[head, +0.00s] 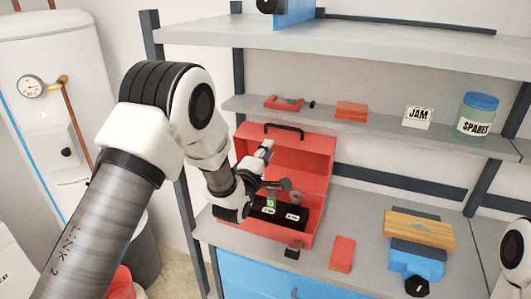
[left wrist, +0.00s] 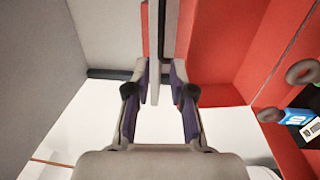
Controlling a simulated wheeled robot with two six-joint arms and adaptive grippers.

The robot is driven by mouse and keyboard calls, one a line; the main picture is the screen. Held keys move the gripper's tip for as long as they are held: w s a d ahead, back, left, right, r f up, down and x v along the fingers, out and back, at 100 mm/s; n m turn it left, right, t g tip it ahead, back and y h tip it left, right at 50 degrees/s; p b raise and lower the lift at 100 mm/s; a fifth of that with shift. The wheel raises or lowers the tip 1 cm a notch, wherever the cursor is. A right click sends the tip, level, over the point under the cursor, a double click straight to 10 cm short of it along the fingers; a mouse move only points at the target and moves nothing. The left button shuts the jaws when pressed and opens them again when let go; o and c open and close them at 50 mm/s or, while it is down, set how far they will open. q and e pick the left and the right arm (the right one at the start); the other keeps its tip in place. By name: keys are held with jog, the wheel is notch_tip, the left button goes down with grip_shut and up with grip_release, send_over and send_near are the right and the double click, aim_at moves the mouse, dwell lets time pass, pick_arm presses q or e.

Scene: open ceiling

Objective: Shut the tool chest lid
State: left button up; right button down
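The red tool chest (head: 308,228) stands on the grey bench with its lid (head: 308,155) raised and tilted back. A dark handle (head: 284,128) sits along the lid's top edge. My left gripper (head: 266,149) is in front of the lid's left part, above the box. In the left wrist view my left gripper (left wrist: 160,72) has its fingers apart, with the red chest (left wrist: 215,60) right beside them. A thin grey and red strip shows between the fingers; I cannot tell whether they touch it. My right gripper is out of view.
A dark tray with labelled items (head: 290,212) lies inside the chest. A red block (head: 342,253) and a wood-topped blue tool (head: 418,229) lie to the right. Above is a shelf (head: 380,131) with a spares jar (head: 476,115) and red items.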

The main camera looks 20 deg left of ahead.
pick_arm(q)
jog(key=shift+s, duration=0.5)
jog(key=s+f+m+g, duration=0.2)
jog(key=s+f, duration=0.3)
jog(key=f, duration=0.4)
jog(key=s+f+m+g, duration=0.3)
jog(key=s+f+g, duration=0.1)
jog(key=f, duration=0.4)
jog(key=s+a+f+m+g+b, duration=0.1)
jog(key=s+f+m+g, duration=0.1)
jog(key=s+f, duration=0.4)
notch_tip(320, 180, down, 4)
jog(key=shift+s+r+m+g, duration=0.15)
jog(key=shift+m+g, duration=0.15)
jog(key=shift+g, duration=0.2)
jog(key=s+f+m+g, duration=0.3)
jog(key=s+f, duration=0.1)
jog(key=s, duration=0.5)
jog(key=s+f+m+g, duration=0.3)
jog(key=s+f, duration=0.1)
jog(key=s, duration=0.6)
jog(key=s+f+m+g+b, duration=0.1)
jog(key=s+f+m+g, duration=0.2)
jog(key=s, duration=0.7)
jog(key=shift+a+f+g+y, duration=0.2)
jog(key=shift+f+g+y, duration=0.1)
jog(key=shift+f+g, duration=0.3)
